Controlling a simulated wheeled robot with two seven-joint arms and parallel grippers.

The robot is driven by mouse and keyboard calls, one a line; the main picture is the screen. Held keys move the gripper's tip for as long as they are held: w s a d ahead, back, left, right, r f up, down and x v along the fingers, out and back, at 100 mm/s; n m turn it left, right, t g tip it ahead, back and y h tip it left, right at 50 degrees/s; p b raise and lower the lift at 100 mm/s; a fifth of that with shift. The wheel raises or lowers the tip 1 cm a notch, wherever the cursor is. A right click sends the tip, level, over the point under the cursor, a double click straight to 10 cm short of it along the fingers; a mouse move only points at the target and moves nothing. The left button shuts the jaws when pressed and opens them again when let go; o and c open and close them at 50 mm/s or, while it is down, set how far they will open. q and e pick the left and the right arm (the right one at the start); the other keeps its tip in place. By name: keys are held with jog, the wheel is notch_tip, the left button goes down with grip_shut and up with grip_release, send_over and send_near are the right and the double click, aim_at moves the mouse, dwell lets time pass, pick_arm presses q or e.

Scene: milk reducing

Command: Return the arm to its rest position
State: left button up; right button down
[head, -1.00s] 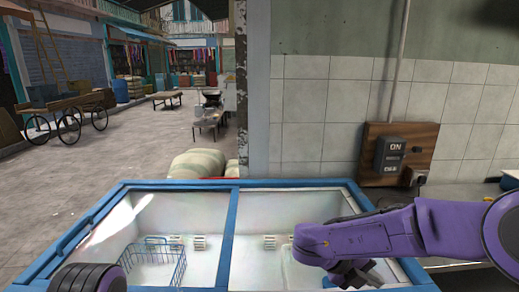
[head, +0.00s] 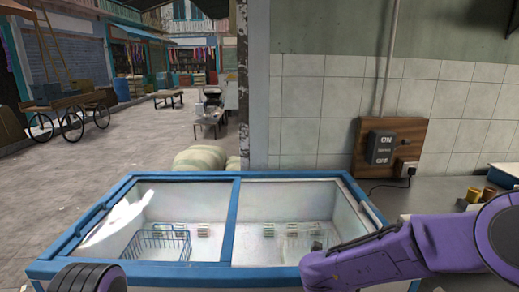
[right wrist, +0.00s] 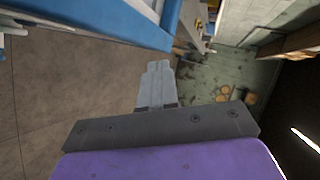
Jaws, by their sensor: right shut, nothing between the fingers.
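My right arm, purple, reaches in from the right in the head view, its end in front of the freezer's near right edge. Its fingers do not show there. In the right wrist view my right gripper (right wrist: 158,68) is shut and empty, its grey fingers together over the floor beside a blue-edged white body. The chest freezer (head: 232,222) has a blue frame and a white inside. A blue wire basket (head: 158,245) sits in its left half. Small pale items (head: 292,230) lie in the right half, too small to name. My left gripper is not in view.
A counter (head: 430,200) with yellow-brown cans (head: 474,195) and a blue tray (head: 503,172) stands at the right. A switch box on a wooden board (head: 417,135) is on the tiled wall. Pale sacks (head: 200,159) lie behind the freezer. Open street is at the left.

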jog(key=s+f+n+t+y, duration=0.1)
jog(key=s+f+n+y, duration=0.3)
jog(key=f+n, duration=0.5)
jog(key=s+f+n+t+y, duration=0.2)
jog(key=s+f+n, duration=0.5)
jog(key=f, duration=0.4)
jog(key=s+d+f+n+g+y, duration=0.1)
jog(key=s+f, duration=0.4)
jog(key=s, duration=0.6)
jog(key=s+d+f+n+g+y, duration=0.1)
jog(key=s+f+n+g, duration=0.3)
jog(key=s, duration=0.7)
jog(key=shift+s+d+f+g+b, duration=0.3)
jog(key=shift+d+f+g, duration=0.1)
jog(key=shift+d+f, duration=0.1)
